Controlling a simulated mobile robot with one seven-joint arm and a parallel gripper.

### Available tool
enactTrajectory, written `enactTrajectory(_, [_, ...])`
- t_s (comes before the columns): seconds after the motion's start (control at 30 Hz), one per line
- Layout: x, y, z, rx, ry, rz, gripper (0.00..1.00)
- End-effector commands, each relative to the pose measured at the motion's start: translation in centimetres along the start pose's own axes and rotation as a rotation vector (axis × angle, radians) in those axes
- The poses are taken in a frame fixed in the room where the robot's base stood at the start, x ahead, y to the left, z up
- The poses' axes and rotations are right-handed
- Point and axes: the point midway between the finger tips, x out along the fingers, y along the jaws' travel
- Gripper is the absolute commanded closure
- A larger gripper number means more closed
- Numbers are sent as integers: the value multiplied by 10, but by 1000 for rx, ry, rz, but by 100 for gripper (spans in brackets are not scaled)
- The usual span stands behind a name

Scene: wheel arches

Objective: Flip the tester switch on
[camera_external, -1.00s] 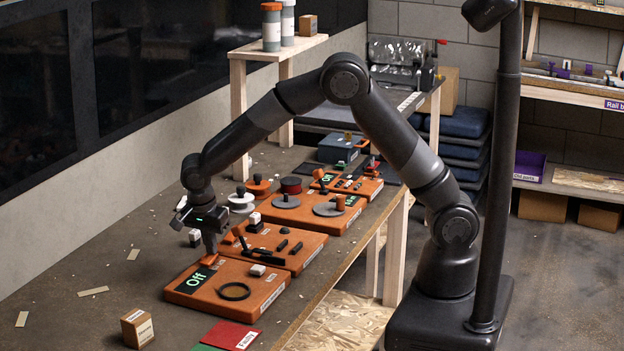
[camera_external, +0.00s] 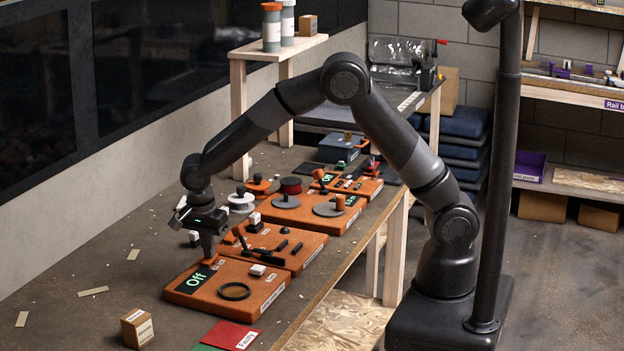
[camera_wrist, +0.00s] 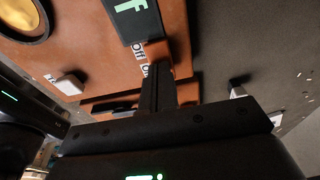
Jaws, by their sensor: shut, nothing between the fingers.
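The front orange panel (camera_external: 215,302) lies on the bench with a dark display (camera_external: 195,279) reading "Off". Part of the display (camera_wrist: 133,14) shows in the wrist view. Beside it is a small white label (camera_wrist: 140,58) with "Off" readable and more text partly covered. My gripper (camera_external: 209,257) is shut and empty, pointing down at the panel's far edge behind the display. In the wrist view its fingertips (camera_wrist: 158,68) are close to the label and an orange piece (camera_wrist: 155,50). I cannot tell whether they touch. The switch lever is not clearly visible; the fingers may hide it.
A dark ring (camera_external: 235,291) and a small white block (camera_external: 257,270) sit on the same panel. A second orange panel (camera_external: 310,243) with levers stands just behind. A cardboard box (camera_external: 137,328) and red sheet (camera_external: 228,335) lie in front. The bench left is mostly clear.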

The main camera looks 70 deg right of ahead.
Motion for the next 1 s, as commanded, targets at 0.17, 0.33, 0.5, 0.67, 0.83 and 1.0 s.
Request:
enactTrajectory(0.17, [-2,0,0,1,0,-1,100])
enactTrajectory(0.33, [-18,-1,2,0,-1,-4,100])
enactTrajectory(0.5, [-55,-1,5,0,-2,-6,100])
enactTrajectory(0.67, [-92,0,7,0,-1,-5,100])
enactTrajectory(0.83, [-122,0,9,0,-1,-3,100])
enactTrajectory(1.0, [-137,0,10,0,0,-1,100])
